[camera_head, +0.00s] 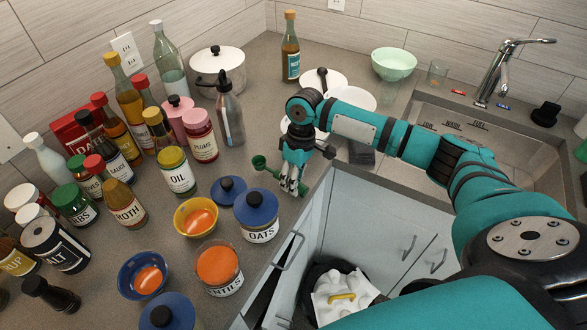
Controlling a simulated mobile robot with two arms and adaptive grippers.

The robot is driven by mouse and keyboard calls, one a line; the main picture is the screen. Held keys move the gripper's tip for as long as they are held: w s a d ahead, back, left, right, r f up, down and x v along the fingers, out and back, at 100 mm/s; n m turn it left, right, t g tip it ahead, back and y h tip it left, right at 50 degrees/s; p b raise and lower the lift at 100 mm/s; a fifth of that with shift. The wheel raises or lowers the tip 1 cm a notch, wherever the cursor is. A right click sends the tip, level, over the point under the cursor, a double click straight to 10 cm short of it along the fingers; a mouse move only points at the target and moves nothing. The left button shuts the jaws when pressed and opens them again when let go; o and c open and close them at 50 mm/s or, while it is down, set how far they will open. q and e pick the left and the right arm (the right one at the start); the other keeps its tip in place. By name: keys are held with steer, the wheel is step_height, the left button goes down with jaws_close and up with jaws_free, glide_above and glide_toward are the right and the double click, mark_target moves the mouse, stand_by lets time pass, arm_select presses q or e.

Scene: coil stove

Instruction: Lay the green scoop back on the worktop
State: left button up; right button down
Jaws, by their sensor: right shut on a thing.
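The green scoop (260,163) shows beside my right gripper (292,188), its round dark-green bowl sticking out to the left and its handle running toward the fingers. My right gripper points down and is shut on the scoop, close to the worktop's front edge. The fingers and wrist hide part of the handle. I cannot tell whether the scoop touches the worktop (262,75). My left gripper is not in view.
A blue-lidded oats jar (257,215), a blue lid (228,190) and a yellow bowl (196,217) stand left of the gripper. A grey bottle (229,115) stands behind. White plates (352,97) lie further back. An open drawer (275,275) is below.

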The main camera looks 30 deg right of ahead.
steer(key=shift+f, duration=0.1)
steer(key=shift+f, duration=0.15)
steer(key=c, duration=1.2)
jaws_free()
steer(key=shift+f+b, duration=0.2)
steer(key=shift+b, duration=0.35)
steer(key=shift+f+b, duration=0.1)
steer(key=shift+b, duration=0.45)
steer(key=r, duration=0.2)
steer(key=r+b, duration=0.1)
steer(key=r, duration=0.1)
steer(key=w+d+r, duration=0.1)
steer(key=shift+r+b, duration=0.35)
steer(key=shift+r, duration=0.05)
step_height(320, 180, up, 12)
steer(key=d, duration=0.2)
steer(key=shift+w+b, duration=0.3)
steer(key=shift+b, duration=0.05)
steer(key=shift+f, duration=0.1)
